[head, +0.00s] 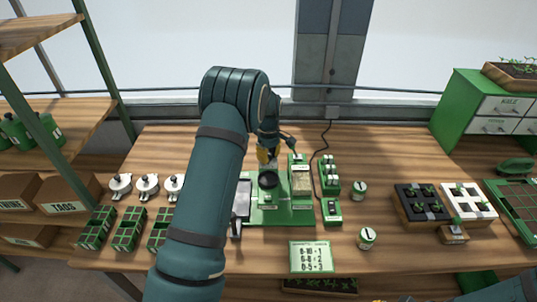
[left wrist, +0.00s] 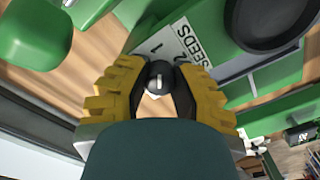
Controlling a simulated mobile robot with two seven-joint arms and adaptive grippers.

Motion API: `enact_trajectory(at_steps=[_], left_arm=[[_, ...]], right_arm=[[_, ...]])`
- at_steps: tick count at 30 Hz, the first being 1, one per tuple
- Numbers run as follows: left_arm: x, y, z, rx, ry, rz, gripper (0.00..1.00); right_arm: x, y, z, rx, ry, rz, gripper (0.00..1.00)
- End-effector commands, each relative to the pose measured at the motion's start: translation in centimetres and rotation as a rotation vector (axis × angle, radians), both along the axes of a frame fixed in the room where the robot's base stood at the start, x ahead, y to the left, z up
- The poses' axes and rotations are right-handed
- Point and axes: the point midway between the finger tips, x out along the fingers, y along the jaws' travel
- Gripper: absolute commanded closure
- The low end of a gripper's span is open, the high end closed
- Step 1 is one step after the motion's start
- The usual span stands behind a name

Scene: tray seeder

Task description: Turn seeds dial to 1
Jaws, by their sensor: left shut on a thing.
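The seeds dial (left wrist: 157,78) is a small black knob with a white mark, between my left fingers in the left wrist view. The mark runs roughly up and down in that picture, roughly in line with the 1 on the white SEEDS label (left wrist: 188,45); its exact setting is hard to tell. My left gripper (head: 268,158) has yellow fingers and is shut on the dial at the back of the green seeder (head: 265,217). The gripper hides the dial in the head view. A sliver of my right gripper (head: 377,299) shows at the bottom edge.
A dark round bowl (head: 268,181) sits on the seeder. A card with number ranges (head: 310,257) lies in front. The table's right front is mostly clear.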

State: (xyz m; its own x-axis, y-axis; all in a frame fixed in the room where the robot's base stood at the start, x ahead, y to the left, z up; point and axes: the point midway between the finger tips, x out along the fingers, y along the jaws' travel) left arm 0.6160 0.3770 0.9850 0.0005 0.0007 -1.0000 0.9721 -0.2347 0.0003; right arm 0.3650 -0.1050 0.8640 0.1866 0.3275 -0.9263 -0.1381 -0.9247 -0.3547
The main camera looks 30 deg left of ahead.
Motion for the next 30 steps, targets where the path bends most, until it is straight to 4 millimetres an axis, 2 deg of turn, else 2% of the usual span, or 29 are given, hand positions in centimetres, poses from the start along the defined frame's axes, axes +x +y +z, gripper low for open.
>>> enact_trajectory(at_steps=[9, 22, 23, 24, 25, 30], left_arm=[[-0.17, -0.18, -0.27, -0.003, 0.008, 0.076, 1.00], [-0.18, -0.21, -0.29, -0.004, 0.008, 0.082, 1.00], [-0.18, -0.21, -0.30, -0.004, 0.008, 0.082, 0.65], [-0.17, -0.22, -0.29, -0.004, 0.008, 0.082, 0.51], [-0.15, -0.20, -0.28, -0.003, 0.007, 0.082, 0.42], [-0.07, -0.12, -0.16, -0.002, 0.004, 0.082, 0.42]], right_arm=[[-0.02, -0.02, 0.19, 0.000, 0.000, 0.000, 1.00], [-0.01, -0.02, 0.19, 0.000, 0.000, 0.000, 1.00], [-0.01, -0.02, 0.19, 0.000, 0.000, 0.000, 1.00], [-0.01, -0.02, 0.19, 0.000, 0.000, 0.000, 1.00], [-0.01, -0.02, 0.19, 0.000, 0.000, 0.000, 1.00], [-0.01, -0.02, 0.20, 0.000, 0.000, 0.000, 1.00]])
